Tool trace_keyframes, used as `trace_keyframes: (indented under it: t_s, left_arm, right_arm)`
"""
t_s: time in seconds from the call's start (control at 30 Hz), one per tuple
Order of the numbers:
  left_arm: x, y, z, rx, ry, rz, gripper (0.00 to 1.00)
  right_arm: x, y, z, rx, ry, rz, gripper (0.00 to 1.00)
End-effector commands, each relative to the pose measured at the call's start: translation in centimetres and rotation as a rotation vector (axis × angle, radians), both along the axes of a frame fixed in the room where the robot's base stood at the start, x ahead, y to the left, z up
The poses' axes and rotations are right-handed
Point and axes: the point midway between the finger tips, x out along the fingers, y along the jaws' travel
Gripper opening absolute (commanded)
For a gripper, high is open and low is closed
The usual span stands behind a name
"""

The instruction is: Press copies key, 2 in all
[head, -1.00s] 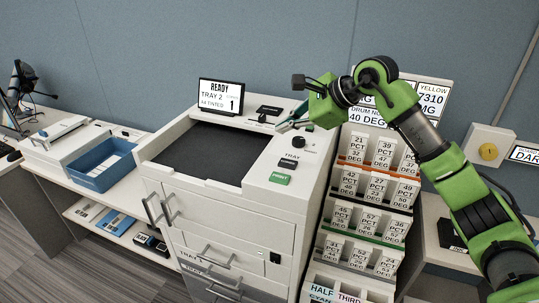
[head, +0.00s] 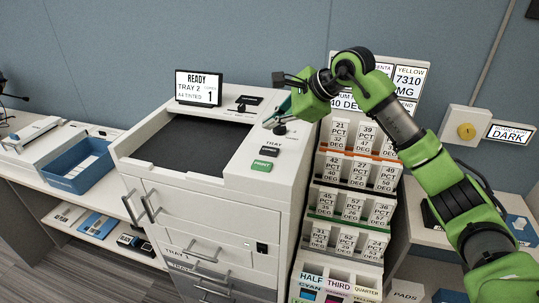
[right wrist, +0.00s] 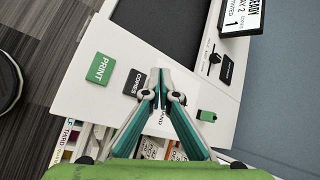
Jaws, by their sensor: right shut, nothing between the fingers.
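The copies key (right wrist: 133,82) is a small black key on the printer's top panel. My right gripper (right wrist: 160,74) is shut and empty. Its fingertips are over the panel, right beside the copies key in the wrist view; I cannot tell if they touch anything. In the head view the same gripper (head: 272,121) is near the knob, behind the key. The display (head: 198,87) reads READY, TRAY 2, A4 tinted, with a 1 for copies. My left gripper is out of view.
The green PRINT key (head: 262,165) sits just in front of the copies key. A slider (right wrist: 214,59) is on the far part of the panel. Racks of labelled cards (head: 350,205) stand right of the printer. A blue tray (head: 80,168) is at left.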

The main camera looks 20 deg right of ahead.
Motion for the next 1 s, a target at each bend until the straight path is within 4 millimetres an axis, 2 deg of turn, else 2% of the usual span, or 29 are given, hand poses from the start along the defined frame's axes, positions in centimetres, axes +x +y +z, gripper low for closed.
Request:
trace_keyframes:
  t_s: [0.03,0.1,0.33,1.0]
  left_arm:
    - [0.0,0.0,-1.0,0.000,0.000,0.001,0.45]
    - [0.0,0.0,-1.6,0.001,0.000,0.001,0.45]
    - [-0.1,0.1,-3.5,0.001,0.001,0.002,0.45]
    - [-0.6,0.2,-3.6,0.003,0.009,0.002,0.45]
  right_arm:
    - [0.0,0.1,-1.3,0.001,0.001,0.001,0.00]
    - [0.0,0.1,-2.4,0.001,0.001,0.001,0.00]
    - [0.0,0.0,-4.8,0.000,-0.002,0.000,0.00]
    - [0.0,0.0,-5.1,0.001,-0.001,0.000,0.00]
